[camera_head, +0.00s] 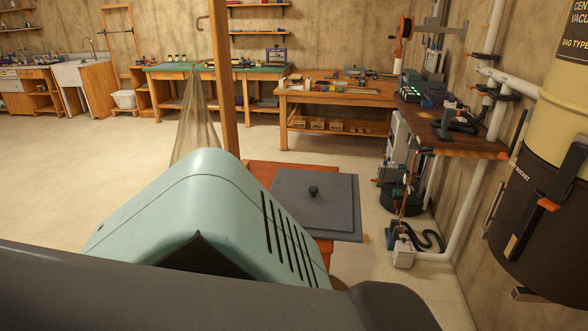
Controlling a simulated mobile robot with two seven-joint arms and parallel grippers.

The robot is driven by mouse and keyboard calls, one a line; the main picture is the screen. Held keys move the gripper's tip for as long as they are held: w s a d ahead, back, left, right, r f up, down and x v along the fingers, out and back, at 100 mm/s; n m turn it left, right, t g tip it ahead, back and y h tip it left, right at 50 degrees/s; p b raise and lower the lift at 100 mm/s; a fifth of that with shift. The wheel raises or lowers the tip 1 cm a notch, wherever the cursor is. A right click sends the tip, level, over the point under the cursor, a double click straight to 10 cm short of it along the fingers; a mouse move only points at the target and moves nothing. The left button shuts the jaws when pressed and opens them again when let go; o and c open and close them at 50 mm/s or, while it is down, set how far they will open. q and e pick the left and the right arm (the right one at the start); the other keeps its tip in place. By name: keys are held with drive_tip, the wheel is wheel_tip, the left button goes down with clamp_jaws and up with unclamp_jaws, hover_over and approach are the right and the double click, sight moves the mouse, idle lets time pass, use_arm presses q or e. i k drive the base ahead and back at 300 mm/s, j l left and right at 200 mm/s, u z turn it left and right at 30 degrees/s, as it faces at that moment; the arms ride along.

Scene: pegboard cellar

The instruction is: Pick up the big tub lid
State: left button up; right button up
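The big tub lid (310,212) looks to be the flat, dark grey, square panel with a small round black knob (314,191) on top. It lies level just right of centre, over a reddish-brown wooden surface (262,170). A pale teal, vented housing in front covers its left and near side. What is beneath the lid is hidden. Neither of my grippers shows in the head view.
The teal housing (190,205) and a dark grey rounded shape (150,295) fill the near foreground. A wooden post (224,80) rises behind. A large brown and cream cylinder (535,210) stands at right. Workbenches (340,97) line the back. Open floor (70,165) lies left.

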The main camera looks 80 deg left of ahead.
sight(326, 205)
drive_tip(key=u, duration=1.55)
drive_tip(key=i+u, duration=0.3)
drive_tip(key=j, duration=0.05)
